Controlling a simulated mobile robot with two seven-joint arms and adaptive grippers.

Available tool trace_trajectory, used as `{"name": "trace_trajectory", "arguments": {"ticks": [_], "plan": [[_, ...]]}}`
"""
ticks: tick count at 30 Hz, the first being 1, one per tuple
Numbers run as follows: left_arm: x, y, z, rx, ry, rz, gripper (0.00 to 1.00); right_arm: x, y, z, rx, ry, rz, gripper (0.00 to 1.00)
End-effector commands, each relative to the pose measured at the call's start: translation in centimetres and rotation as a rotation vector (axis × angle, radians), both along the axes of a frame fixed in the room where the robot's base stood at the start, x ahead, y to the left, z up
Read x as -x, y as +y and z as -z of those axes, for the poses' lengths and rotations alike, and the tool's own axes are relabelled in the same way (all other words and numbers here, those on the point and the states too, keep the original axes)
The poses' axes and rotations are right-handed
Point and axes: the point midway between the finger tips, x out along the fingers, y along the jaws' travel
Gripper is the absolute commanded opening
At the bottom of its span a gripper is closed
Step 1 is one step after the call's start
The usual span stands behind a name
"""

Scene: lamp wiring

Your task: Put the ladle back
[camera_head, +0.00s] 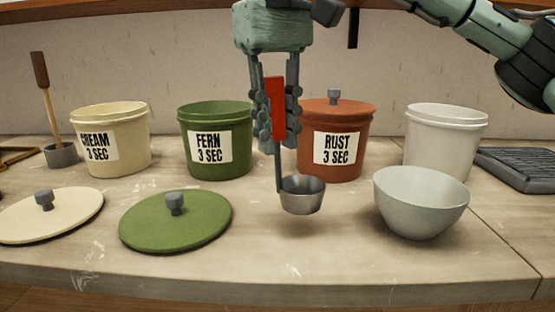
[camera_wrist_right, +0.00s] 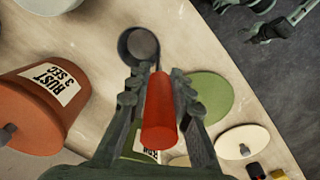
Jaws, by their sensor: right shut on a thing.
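The ladle has a red handle (camera_head: 275,105), a thin dark stem and a small grey metal cup (camera_head: 302,196). My right gripper (camera_head: 277,135) points down and is shut on the red handle. The ladle hangs upright, its cup above the counter with a shadow below it, left of the pale bowl (camera_head: 421,203). In the right wrist view the gripper (camera_wrist_right: 158,92) has its fingers on both sides of the handle (camera_wrist_right: 158,115), with the cup (camera_wrist_right: 140,44) beyond. My left gripper is not in view.
Behind stand an open cream pot (camera_head: 124,150), an open green pot (camera_head: 206,112), a lidded rust pot (camera_head: 345,115) and a white pot (camera_head: 437,140). A cream lid (camera_head: 70,222) and green lid (camera_head: 150,230) lie in front. A brown-handled stick (camera_head: 46,95) stands in a grey holder (camera_head: 62,155). A dark grey tray (camera_head: 520,165) lies right.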

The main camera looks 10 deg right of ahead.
Motion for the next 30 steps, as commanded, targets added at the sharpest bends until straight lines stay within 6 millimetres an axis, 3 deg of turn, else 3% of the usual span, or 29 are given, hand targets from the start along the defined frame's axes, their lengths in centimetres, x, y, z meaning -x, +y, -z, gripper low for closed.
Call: {"name": "trace_trajectory", "arguments": {"ticks": [7, 19, 20, 24, 30], "plan": [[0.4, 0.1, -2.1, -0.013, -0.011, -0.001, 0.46, 0.0, 0.0, 3.5, -0.002, 0.001, -0.001, 0.0], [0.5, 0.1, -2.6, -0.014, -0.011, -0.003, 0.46, 0.0, 0.0, 4.1, -0.002, -0.002, 0.0, 0.0], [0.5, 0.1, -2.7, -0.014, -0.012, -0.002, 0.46, 0.0, 0.0, 4.1, -0.001, -0.001, 0.0, 0.22], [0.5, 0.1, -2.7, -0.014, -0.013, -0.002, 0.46, 0.0, 0.0, 4.1, -0.001, -0.001, 0.001, 0.39], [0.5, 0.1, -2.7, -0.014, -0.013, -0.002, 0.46, 0.0, 0.0, 4.0, -0.001, -0.001, 0.001, 0.41]]}}
